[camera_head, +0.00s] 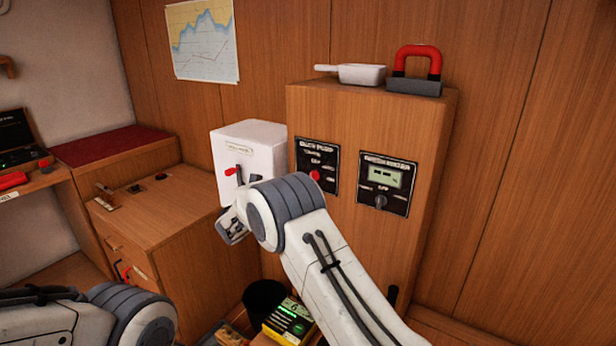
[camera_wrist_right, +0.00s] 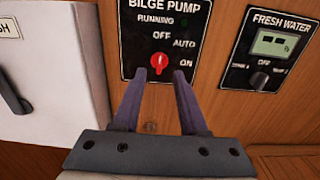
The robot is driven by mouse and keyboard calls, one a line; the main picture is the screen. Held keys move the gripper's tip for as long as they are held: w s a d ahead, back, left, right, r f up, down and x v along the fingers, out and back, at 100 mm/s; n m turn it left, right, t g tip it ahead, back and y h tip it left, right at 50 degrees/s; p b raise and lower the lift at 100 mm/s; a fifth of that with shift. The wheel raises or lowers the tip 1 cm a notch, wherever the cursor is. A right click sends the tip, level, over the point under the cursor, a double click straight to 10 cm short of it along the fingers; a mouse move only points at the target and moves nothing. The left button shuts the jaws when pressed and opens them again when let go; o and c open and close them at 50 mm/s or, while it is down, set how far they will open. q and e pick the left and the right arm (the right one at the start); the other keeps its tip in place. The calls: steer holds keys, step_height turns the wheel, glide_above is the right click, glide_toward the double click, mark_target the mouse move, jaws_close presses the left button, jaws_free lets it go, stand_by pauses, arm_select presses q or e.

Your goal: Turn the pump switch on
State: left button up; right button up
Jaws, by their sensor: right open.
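The bilge pump panel (camera_wrist_right: 140,45) is a black plate labelled RUNNING, OFF, AUTO and ON; it also shows in the head view (camera_head: 303,183). Its switch is a red knob (camera_wrist_right: 159,62), seen also in the head view (camera_head: 314,175). The knob looks upright, towards OFF. The RUNNING lamp (camera_wrist_right: 184,22) looks dark. My right gripper (camera_wrist_right: 155,75) is open, its two fingertips just below the knob in the wrist view; I cannot tell whether they touch it. In the head view my right gripper (camera_head: 232,231) is partly hidden by its own wrist. My left gripper is out of view.
A fresh water panel (camera_wrist_right: 268,48) is to the right. A white box (camera_head: 247,140) with a red lever stands left of the cabinet. A scoop (camera_head: 355,73) and a red-handled object (camera_head: 416,70) lie on top. A dark bin (camera_head: 264,298) and a green-yellow box (camera_head: 290,320) stand below.

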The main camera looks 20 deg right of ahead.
steer(key=p+x, duration=0.1)
steer(key=x, duration=0.7)
steer(key=shift+c, duration=0.3)
jaws_close()
